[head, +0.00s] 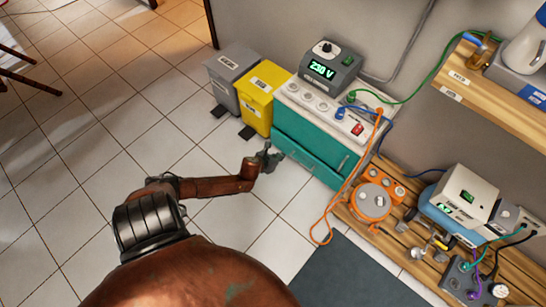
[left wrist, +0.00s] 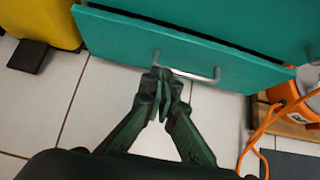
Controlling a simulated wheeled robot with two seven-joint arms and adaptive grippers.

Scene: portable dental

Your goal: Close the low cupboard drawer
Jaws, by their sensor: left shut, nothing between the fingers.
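The low cupboard (head: 310,137) is teal with a white top and stands against the wall. Its low drawer (head: 304,159) appears to jut out a little from the cupboard face; how far is hard to tell. In the left wrist view the teal drawer front (left wrist: 240,68) fills the upper part and carries a silver bar handle (left wrist: 200,76). My left gripper (head: 268,156) is shut and empty, at the left part of the drawer front. In the left wrist view its fingertips (left wrist: 163,85) are at the handle's left end; contact is unclear. My right gripper is out of view.
A yellow bin (head: 258,103) and a grey bin (head: 227,82) stand left of the cupboard. An orange cable reel (head: 372,200) and cable lie to its right, on a low wooden shelf (head: 400,243). Tiled floor in front is clear; a dark mat (head: 350,275) lies nearby.

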